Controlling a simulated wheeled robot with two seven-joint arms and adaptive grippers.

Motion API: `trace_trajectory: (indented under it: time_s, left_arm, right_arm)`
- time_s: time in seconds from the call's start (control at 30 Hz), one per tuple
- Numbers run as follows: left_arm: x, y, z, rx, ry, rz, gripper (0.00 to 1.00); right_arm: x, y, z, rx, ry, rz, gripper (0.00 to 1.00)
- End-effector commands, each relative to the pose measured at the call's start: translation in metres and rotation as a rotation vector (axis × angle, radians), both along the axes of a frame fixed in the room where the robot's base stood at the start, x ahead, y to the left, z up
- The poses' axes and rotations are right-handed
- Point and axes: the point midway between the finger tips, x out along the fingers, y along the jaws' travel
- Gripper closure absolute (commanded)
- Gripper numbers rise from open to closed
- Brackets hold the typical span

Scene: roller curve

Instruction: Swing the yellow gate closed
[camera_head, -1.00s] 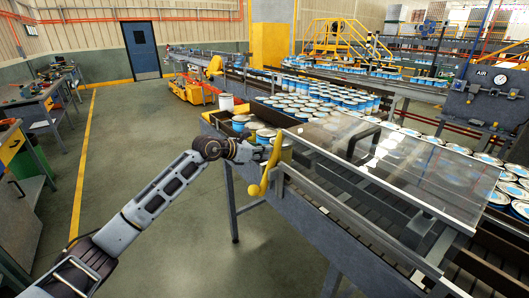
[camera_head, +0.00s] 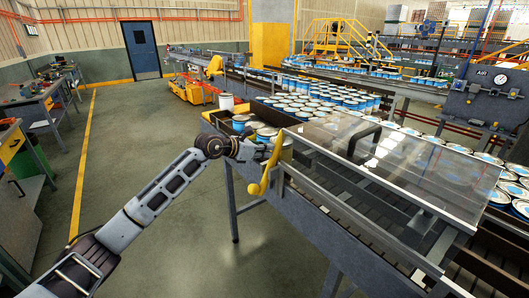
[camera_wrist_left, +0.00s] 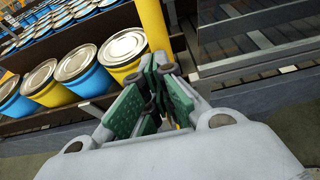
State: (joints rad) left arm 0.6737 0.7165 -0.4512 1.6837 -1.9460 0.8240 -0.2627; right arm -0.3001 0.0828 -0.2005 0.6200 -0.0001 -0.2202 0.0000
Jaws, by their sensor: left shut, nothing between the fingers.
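The yellow gate (camera_head: 270,167) is at the near left end of the conveyor, by the clear cover, with a rounded yellow knob at its lower end. In the left wrist view a yellow upright bar (camera_wrist_left: 153,24), which looks like part of it, rises just beyond my fingertips. My left gripper (camera_head: 262,151) is beside the gate on its left. In the left wrist view its green-padded fingers (camera_wrist_left: 156,75) are shut with nothing between them. I cannot tell whether they touch the yellow bar. My right gripper is out of view.
Blue and yellow cans (camera_wrist_left: 84,70) stand on the conveyor close to my left gripper. A clear cover (camera_head: 400,165) with a black handle lies over the line to the right. The floor (camera_head: 150,150) to the left is open.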

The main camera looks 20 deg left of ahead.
Motion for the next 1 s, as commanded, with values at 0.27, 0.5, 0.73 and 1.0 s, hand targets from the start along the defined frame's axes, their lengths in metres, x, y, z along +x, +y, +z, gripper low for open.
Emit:
trace_trajectory:
  time_s: [0.27,0.5,0.73,1.0]
  left_arm:
    - [0.004,-0.004,0.001,-0.002,-0.002,0.000,1.00]
    - [0.010,-0.008,0.001,-0.001,-0.002,0.000,1.00]
    - [0.017,-0.013,0.003,0.030,0.036,0.000,1.00]
    - [0.024,-0.019,-0.002,0.086,0.111,-0.001,1.00]
  right_arm:
    - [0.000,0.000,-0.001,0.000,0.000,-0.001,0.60]
    - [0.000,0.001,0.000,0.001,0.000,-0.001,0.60]
    - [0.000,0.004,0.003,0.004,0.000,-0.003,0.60]
    - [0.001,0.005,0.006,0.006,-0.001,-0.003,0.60]
